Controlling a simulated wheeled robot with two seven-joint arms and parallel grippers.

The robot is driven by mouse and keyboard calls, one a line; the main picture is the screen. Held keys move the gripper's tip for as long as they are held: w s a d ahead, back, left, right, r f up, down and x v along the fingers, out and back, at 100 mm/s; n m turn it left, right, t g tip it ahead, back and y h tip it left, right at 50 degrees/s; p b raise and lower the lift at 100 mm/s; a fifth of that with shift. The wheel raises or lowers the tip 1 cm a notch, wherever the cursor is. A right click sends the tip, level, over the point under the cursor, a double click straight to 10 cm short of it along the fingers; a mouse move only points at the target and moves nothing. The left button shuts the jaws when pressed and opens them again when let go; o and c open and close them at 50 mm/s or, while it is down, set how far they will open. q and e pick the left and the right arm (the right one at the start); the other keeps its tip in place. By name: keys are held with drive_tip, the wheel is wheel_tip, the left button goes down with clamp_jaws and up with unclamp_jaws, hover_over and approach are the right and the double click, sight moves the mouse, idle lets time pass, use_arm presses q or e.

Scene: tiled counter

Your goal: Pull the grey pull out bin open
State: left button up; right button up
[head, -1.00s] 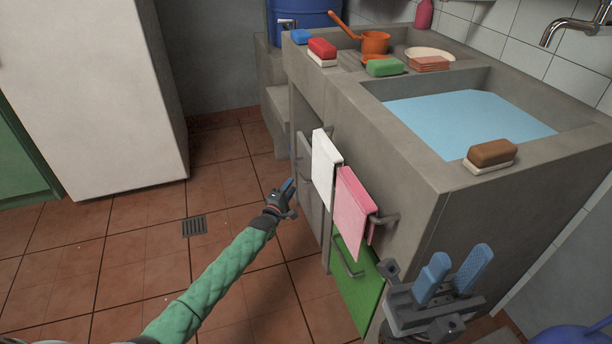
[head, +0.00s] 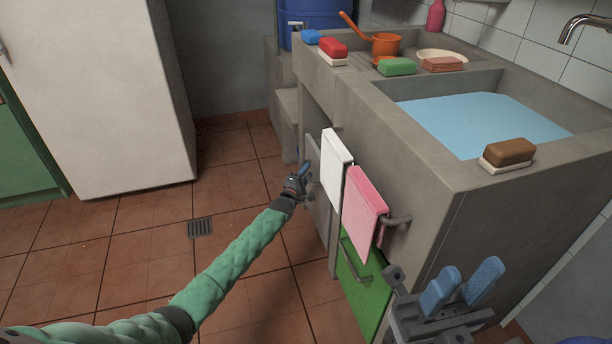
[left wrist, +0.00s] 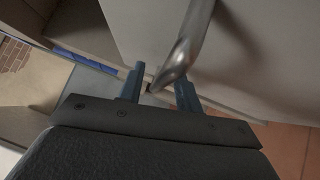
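The grey pull out bin (head: 317,205) is a flat grey front low in the side of the sink counter, left of the green front. My left gripper (head: 303,172) is close in front of it and hides its handle in the head view. In the left wrist view a bare metal handle (left wrist: 191,45) runs down to my left gripper (left wrist: 158,82). Its blue fingers are apart, with the handle's lower end at the gap between them; I cannot tell whether they touch. My right gripper (head: 462,287) is open and empty, right of the green front.
A white towel (head: 337,163) and a pink towel (head: 364,208) hang from a rail beside the bin. The green front (head: 362,285) has its own handle. Sponges, soap and an orange pan (head: 385,45) stand on the counter. The tiled floor on the left is clear.

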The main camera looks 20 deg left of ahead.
use_arm(q)
clamp_jaws()
drive_tip(key=shift+a, duration=0.1)
drive_tip(key=s+a+p, duration=0.1)
drive_tip(key=s+a, duration=0.8)
drive_tip(key=a, duration=0.4)
drive_tip(key=s+a, duration=0.8)
drive_tip(key=a, duration=0.4)
drive_tip(key=shift+s+a+p, duration=0.35)
drive_tip(key=shift+a+p, duration=0.05)
unclamp_jaws()
